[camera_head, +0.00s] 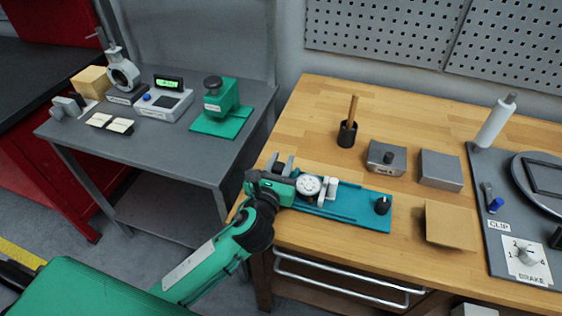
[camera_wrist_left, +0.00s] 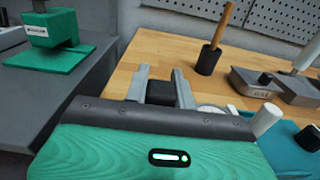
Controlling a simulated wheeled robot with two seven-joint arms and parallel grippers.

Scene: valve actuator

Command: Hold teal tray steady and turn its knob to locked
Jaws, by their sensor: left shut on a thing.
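The teal tray (camera_head: 345,207) lies flat near the front left edge of the wooden workbench. A round white dial (camera_head: 308,186) and a white cylinder (camera_head: 331,187) stand at its left part. Its black knob (camera_head: 382,205) is upright at the right end; its locked mark cannot be read. My left gripper (camera_head: 281,163) is at the tray's left end, shut on part of it, with the grip itself mostly hidden. In the left wrist view, a dark block (camera_wrist_left: 161,93) shows between the two grey fingers. The knob is also there (camera_wrist_left: 308,138), at the right edge. My right gripper is not in view.
Behind the tray stand a black holder (camera_head: 347,135) with a wooden stick and a grey box with a knob (camera_head: 386,158). A tan block (camera_head: 451,225) is right of the tray. A grey panel (camera_head: 490,225) fills the bench's right. A grey side table (camera_head: 160,150) stands left.

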